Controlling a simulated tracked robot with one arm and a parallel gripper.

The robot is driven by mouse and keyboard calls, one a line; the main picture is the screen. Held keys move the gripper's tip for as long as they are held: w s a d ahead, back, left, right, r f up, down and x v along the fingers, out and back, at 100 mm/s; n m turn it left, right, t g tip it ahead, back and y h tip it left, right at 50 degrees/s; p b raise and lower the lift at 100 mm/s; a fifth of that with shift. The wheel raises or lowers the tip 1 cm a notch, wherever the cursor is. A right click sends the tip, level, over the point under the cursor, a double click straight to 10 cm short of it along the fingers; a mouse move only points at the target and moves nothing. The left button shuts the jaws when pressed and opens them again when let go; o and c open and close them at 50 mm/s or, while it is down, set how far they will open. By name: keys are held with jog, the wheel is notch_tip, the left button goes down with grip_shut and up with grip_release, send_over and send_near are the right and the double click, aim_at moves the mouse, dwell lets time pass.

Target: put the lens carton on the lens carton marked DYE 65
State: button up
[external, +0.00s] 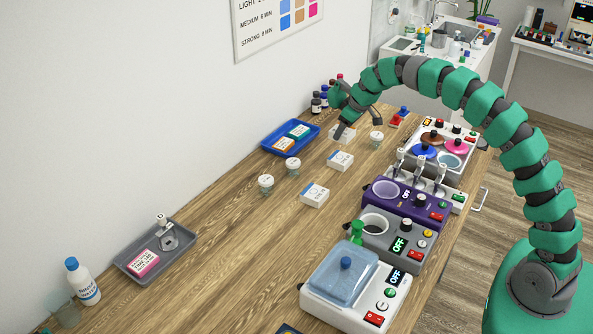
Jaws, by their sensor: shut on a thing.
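My gripper (358,126) is at the far end of the table with its fingers pointing down. It is shut on a small white carton (347,132), partly hidden by the near finger. Its marking is too small to read, and I cannot tell whether it touches the table. A white carton with a blue marking (340,161) lies on the table just nearer than the gripper. Another white carton with a blue marking (315,195) lies nearer still. I cannot read which carton is marked DYE 65.
A blue tray (267,145) with orange and teal cartons stands left. Small cups (266,184) stand near the cartons, one (376,139) beside the gripper. A grey tray (185,250) holds a pink carton. Devices (400,238) line the right edge. The table's left middle is clear.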

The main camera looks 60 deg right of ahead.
jog(key=shift+f, duration=4)
jog(key=o, duration=1)
jog(key=shift+f, duration=0.15)
jog(key=v, duration=1.2)
jog(key=shift+a+r, duration=0.1)
jog(key=shift+r, duration=0.15)
notch_tip(320, 180, up, 25)
jog(key=t+h, duration=0.1)
jog(key=t, duration=0.4)
send_over(351, 133)
jog(key=s+a, duration=0.8)
jog(key=a, duration=0.2)
jog(key=s+a+r+t, duration=0.2)
jog(key=s+a+r, duration=0.1)
jog(key=s+r, duration=0.2)
jog(key=s+a+r+t, duration=0.2)
jog(key=s+r, duration=0.3)
jog(key=r, duration=0.3)
jog(key=s+a+r+t+y, duration=0.1)
jog(key=s+a+r+t, duration=0.1)
jog(key=s+r, duration=0.4)
jog(key=shift+s+a+r, duration=0.1)
jog(key=shift+a+r, duration=0.65)
jog(key=shift+a, duration=0.05)
